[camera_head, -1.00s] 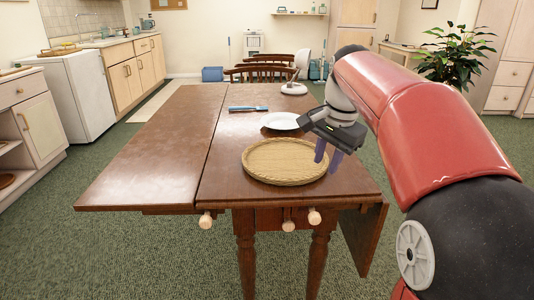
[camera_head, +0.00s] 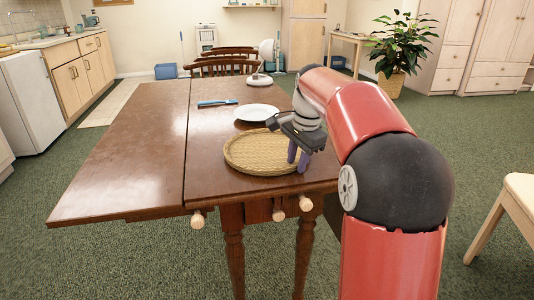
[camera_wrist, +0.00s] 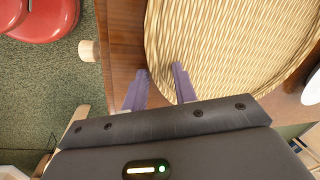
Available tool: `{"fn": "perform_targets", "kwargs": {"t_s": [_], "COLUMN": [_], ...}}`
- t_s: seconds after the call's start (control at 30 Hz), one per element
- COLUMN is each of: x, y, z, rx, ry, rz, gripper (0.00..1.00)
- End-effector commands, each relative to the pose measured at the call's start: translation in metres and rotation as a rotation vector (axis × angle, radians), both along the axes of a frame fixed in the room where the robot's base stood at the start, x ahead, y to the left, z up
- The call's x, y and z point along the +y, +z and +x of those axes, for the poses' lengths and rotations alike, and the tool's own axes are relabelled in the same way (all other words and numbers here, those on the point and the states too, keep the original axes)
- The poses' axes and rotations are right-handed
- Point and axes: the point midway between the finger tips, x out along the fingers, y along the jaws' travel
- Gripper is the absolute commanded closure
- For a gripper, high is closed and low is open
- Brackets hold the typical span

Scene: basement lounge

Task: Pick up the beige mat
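The beige mat (camera_head: 255,153) is a round woven piece with a raised rim, lying flat near the front right of the brown wooden table (camera_head: 135,150). My gripper (camera_head: 298,160) is at the mat's right side, pointing down, with two purple fingers apart. In the wrist view, the mat (camera_wrist: 225,45) fills the upper right. My gripper (camera_wrist: 160,70) shows there with one finger over the bare table edge and the other over the mat, the mat's rim between them. The fingers look empty. Whether they touch the mat cannot be told.
A white plate (camera_head: 256,113) lies just behind the mat, and a blue-handled item (camera_head: 217,103) lies behind it to the left. A white lamp (camera_head: 262,65) stands at the table's far end. A pale wooden chair (camera_head: 510,210) is at the right. The table's left half is clear.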

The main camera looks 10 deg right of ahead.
Motion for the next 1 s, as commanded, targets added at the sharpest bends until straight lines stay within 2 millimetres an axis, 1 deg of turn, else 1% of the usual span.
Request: {"fn": "perform_targets", "kwargs": {"t_s": [0.23,0.27,0.47,0.83,1.0], "x": [0.000,0.000,0.000,0.000,-0.001], "y": [-0.002,-0.002,-0.002,0.000,0.009], "z": [0.001,0.001,0.001,0.000,-0.002], "rx": [-0.001,-0.001,-0.001,-0.003,-0.003], "ry": [0.001,0.001,0.001,0.001,0.002], "rz": [-0.001,-0.001,-0.001,-0.001,-0.001], "gripper": [0.72,0.73,0.99,1.00,1.00]}}
